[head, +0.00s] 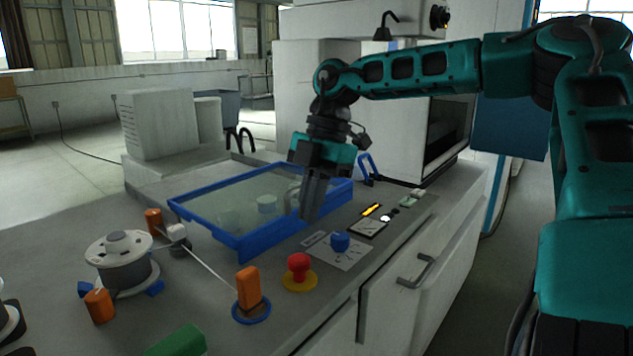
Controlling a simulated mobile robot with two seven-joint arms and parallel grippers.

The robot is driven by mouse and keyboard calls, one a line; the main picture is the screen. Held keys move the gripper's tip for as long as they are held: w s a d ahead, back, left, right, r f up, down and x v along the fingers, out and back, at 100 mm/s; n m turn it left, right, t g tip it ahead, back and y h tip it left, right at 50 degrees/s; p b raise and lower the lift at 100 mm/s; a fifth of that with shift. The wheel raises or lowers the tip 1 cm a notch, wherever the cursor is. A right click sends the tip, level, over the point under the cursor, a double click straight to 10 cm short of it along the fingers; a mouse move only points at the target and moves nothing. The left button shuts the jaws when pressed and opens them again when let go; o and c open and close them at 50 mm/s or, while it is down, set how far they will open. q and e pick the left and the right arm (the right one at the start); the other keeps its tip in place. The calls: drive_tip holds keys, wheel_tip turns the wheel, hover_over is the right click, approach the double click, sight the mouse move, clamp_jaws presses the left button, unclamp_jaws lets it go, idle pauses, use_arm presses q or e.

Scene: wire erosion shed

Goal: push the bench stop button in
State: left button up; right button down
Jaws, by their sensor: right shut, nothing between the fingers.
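The bench stop button (299,267) is a red mushroom-shaped knob on a yellow round base, near the front edge of the grey bench (208,325). Its red head stands up above the yellow base. My right gripper (309,214) points down, shut and empty, above and behind the button in the picture, in front of the blue-framed tray. It looks clear of the button. My left gripper is not in view.
A blue-framed glass-like tray (245,241) lies behind. A grey spool unit (121,262) stands at left, a green block (178,341) in front.

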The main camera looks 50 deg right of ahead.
sight(305, 259)
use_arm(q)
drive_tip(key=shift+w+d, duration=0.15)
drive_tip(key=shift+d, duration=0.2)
use_arm(e)
drive_tip(key=x, duration=0.4)
drive_tip(key=d+x, duration=0.1)
drive_tip(key=x, duration=0.1)
drive_tip(key=shift+w+a+f, duration=0.1)
drive_tip(key=shift+w+f, duration=0.05)
drive_tip(key=shift+f, duration=0.2)
use_arm(q)
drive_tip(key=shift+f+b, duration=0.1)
drive_tip(key=shift+b, duration=0.2)
use_arm(e)
wheel_tip(305, 259, down, 2)
drive_tip(key=shift+f+b, duration=0.1)
drive_tip(key=shift+b, duration=0.8)
drive_tip(key=shift+s, duration=0.2)
drive_tip(key=shift+s+f, duration=0.1)
drive_tip(key=shift+f, duration=0.05)
drive_tip(key=shift+r, duration=0.4)
use_arm(q)
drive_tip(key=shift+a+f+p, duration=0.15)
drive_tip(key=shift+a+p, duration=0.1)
drive_tip(key=shift+p, duration=0.9)
use_arm(e)
drive_tip(key=v, duration=1.3)
drive_tip(key=shift+r, duration=0.2)
